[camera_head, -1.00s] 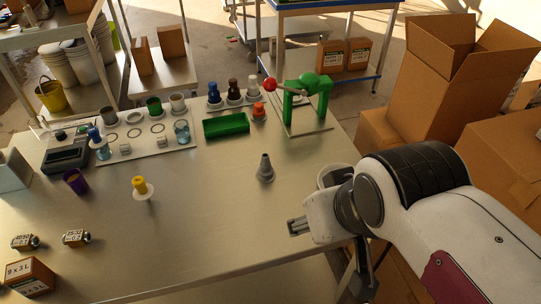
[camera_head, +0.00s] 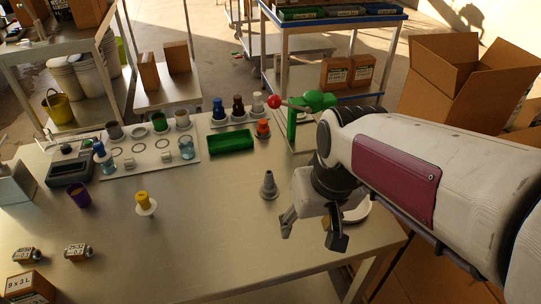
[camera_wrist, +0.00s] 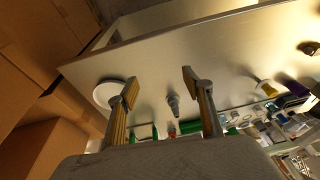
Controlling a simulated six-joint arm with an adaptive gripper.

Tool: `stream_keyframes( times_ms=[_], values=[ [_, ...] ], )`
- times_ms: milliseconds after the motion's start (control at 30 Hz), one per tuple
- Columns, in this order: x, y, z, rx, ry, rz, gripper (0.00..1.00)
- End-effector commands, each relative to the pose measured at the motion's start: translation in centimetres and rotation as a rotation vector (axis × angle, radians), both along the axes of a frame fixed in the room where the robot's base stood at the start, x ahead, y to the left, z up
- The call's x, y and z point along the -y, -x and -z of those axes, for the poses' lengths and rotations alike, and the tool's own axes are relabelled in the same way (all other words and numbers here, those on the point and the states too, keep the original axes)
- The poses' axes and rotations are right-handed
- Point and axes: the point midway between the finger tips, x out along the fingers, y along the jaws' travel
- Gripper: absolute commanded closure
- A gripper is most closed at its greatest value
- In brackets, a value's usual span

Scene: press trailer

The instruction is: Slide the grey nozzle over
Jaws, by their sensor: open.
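The grey nozzle (camera_head: 268,186) stands upright on the metal table, a cone on a wider round base. It also shows in the wrist view (camera_wrist: 173,104), between and beyond the two fingers. My gripper (camera_head: 312,236) is open and empty, above the table to the right of the nozzle and nearer the front edge. Its fingers also show spread apart in the wrist view (camera_wrist: 160,85). Nothing touches the nozzle.
A green press (camera_head: 305,108) with a red knob and a green tray (camera_head: 230,142) stand behind the nozzle. A yellow nozzle on a white disc (camera_head: 145,203) stands left. The table between is clear.

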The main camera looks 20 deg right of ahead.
Motion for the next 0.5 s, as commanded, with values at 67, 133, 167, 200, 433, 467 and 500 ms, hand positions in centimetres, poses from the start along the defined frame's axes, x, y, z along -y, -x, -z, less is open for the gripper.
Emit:
stream_keyframes(
  times_ms=[67,133,167,200,433,467,500],
  values=[
    [0.0,-0.9,0.4,-0.012,-0.006,-0.006,0.50],
    [0.0,-1.6,0.8,-0.021,-0.012,-0.014,0.50],
    [0.0,-2.0,0.9,-0.023,-0.015,-0.018,0.50],
    [0.0,-2.4,1.1,-0.026,-0.018,-0.022,0.50],
    [-0.1,-5.1,2.4,-0.044,-0.037,-0.055,0.50],
    [0.0,-5.5,2.6,-0.045,-0.038,-0.061,0.50],
    [0.0,-6.0,2.8,-0.046,-0.042,-0.069,0.50]
  ],
)
